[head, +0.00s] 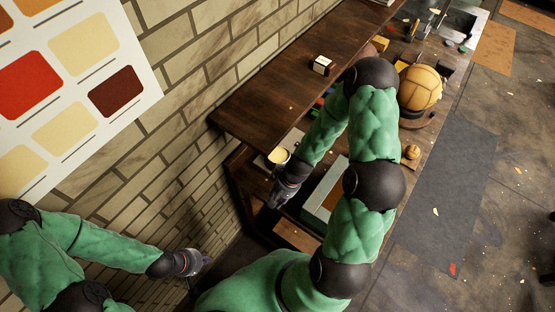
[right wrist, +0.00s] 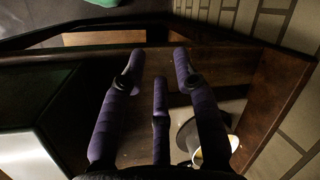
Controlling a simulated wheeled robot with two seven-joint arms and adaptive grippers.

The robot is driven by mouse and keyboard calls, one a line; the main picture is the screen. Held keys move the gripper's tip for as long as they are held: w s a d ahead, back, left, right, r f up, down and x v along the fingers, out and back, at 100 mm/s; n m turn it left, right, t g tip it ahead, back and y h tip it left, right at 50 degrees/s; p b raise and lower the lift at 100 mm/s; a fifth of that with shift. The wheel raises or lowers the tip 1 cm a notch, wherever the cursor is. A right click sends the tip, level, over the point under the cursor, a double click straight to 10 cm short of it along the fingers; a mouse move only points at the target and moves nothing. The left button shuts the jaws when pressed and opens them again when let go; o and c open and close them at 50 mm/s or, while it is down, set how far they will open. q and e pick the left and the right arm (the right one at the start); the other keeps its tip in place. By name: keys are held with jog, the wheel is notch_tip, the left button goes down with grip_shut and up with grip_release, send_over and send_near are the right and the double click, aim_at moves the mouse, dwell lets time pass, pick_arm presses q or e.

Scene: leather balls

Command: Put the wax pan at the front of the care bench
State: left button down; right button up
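The wax pan (head: 279,156), a small round vessel with pale yellow content, stands at the near end of the wooden care bench (head: 425,139). A yellow-and-white rim, likely the same pan, shows in the right wrist view (right wrist: 222,150), partly hidden behind a finger. My right gripper (head: 279,198) is just below the pan in the head view, apart from it. In the right wrist view its purple fingers (right wrist: 155,70) are spread and empty. My left gripper (head: 198,263) hangs by the brick wall, far from the pan; its finger opening is too small to judge.
A tan leather ball (head: 420,87) rests on a round stand farther along. A green-and-white box (head: 325,193) lies beside my right gripper.

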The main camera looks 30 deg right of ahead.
aim_at(277, 164)
jog(key=w+d+r+m+t, duration=0.35)
jog(key=w+d+r, duration=0.3)
jog(key=d, duration=0.35)
jog(key=shift+t+y, duration=0.25)
jog(key=shift+y, duration=0.25)
jog(key=x, duration=0.9)
jog(key=shift+w+f, duration=0.3)
grip_shut()
